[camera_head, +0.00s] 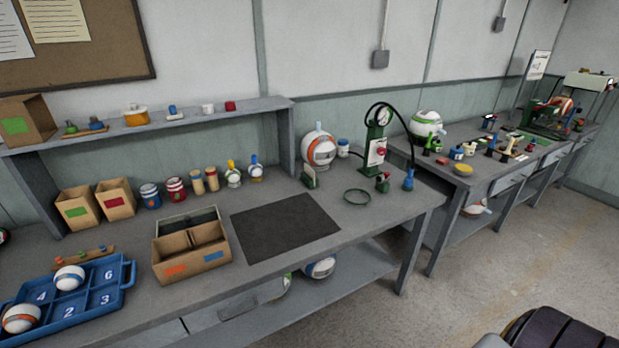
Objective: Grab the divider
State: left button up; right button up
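A cardboard box (191,263) with an orange and a blue label stands on the near workbench, left of the dark mat. An upright cardboard partition (190,241) appears to split its inside into two parts; this may be the divider, but I cannot tell for certain. Right behind it is a low container (187,221) with dark contents, too small to make out. Neither of my grippers is in view.
A blue numbered tray (118,291) with two balls lies at the left. The dark mat (285,228) is bare. Jars and small boxes line the back under a shelf (190,117). Floor (480,285) is open at right.

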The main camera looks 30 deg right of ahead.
aim_at(311, 173)
jog(key=i+l+z, duration=0.1)
jog(key=l+z, duration=0.25)
jog(key=i+l+z, duration=0.15)
jog(key=z, duration=0.2)
jog(key=i+l+z, duration=0.3)
jog(key=k, duration=0.1)
